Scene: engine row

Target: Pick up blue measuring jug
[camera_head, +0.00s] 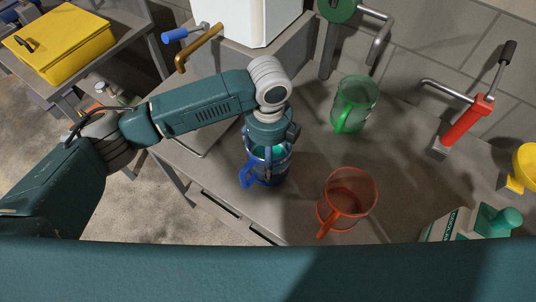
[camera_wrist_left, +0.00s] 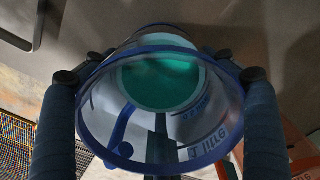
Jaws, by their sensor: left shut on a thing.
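The blue measuring jug (camera_head: 265,166) stands near the left edge of the grey worktop in the head view, its handle toward the lower left. It is see-through, with green showing inside. My left gripper (camera_head: 267,146) comes down over it from above and is shut on it. In the left wrist view the jug (camera_wrist_left: 207,150) fills the middle, with lettering on its wall. The left gripper (camera_wrist_left: 160,80) has a finger on each side of its rim. Whether the jug's base touches the worktop is hard to tell. My right gripper is not in view.
A red jug (camera_head: 347,192) stands to the right and a green jug (camera_head: 355,104) behind it on the worktop (camera_head: 310,150). A white box (camera_head: 235,20) is at the back.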

